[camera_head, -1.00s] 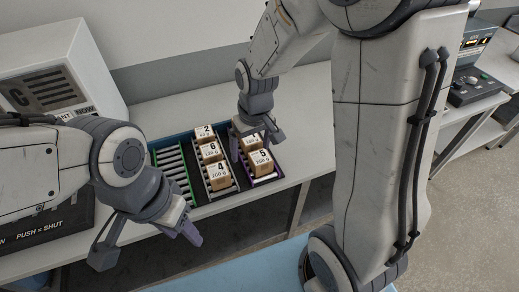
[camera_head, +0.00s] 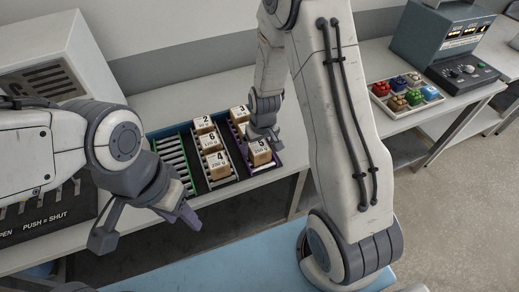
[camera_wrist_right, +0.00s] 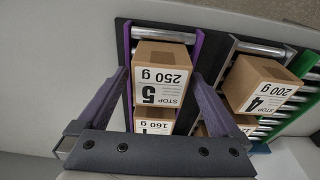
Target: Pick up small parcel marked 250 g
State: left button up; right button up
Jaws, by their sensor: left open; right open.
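The small parcel marked 250 g (camera_head: 260,155) is a brown box with a white label and the number 5. It sits at the front of the purple-edged roller lane. In the right wrist view the 250 g parcel (camera_wrist_right: 161,58) lies between the fingers of my right gripper (camera_wrist_right: 158,82). That gripper is open, with one finger to each side; whether they touch the box cannot be told. In the head view my right gripper (camera_head: 264,135) is just behind the parcel's top. My left gripper (camera_head: 146,226) is open and empty, left of the rack's front.
A parcel marked 160 g (camera_wrist_right: 155,127) is behind it in the same lane. The 200 g parcel (camera_head: 219,165) heads the neighbouring lane, with parcels 6 (camera_head: 211,142) and 2 (camera_head: 204,124) behind. The green-edged lane (camera_head: 174,160) is empty. A tray of coloured items (camera_head: 407,92) stands right.

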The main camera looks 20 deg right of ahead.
jog(key=shift+w+f, duration=0.1)
jog(key=shift+f, duration=0.4)
jog(key=c, duration=1.5)
jog(key=shift+r, duration=0.1)
jog(key=shift+c, duration=0.3)
